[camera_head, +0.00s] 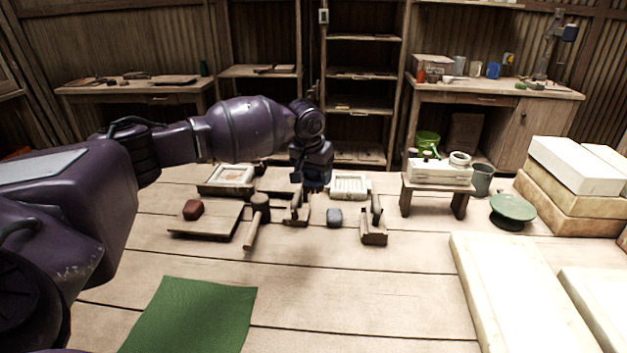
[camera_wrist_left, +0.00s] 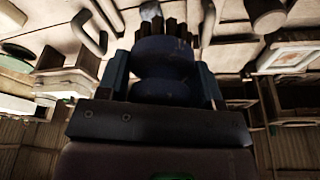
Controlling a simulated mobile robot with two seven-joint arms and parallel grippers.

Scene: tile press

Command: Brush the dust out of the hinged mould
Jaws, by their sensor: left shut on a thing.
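My left gripper (camera_head: 312,182) reaches over the middle of the bench, among the tools. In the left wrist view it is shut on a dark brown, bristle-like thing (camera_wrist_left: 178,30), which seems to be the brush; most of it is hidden. A shallow wooden frame (camera_head: 230,175) with a pale rim and coloured inside lies left of the gripper. A white, ribbed tray (camera_head: 350,186) lies just right of the gripper. I cannot tell for sure which of these is the hinged mould, nor see dust. My right gripper is not in view.
A mallet (camera_head: 257,212), a board (camera_head: 205,221) with a dark red block (camera_head: 193,209), a grey block (camera_head: 334,217) and a wooden tool (camera_head: 374,225) lie in front. A small stand (camera_head: 435,187) and green dish (camera_head: 513,209) are at right. The front middle is clear beside a green cloth (camera_head: 190,315).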

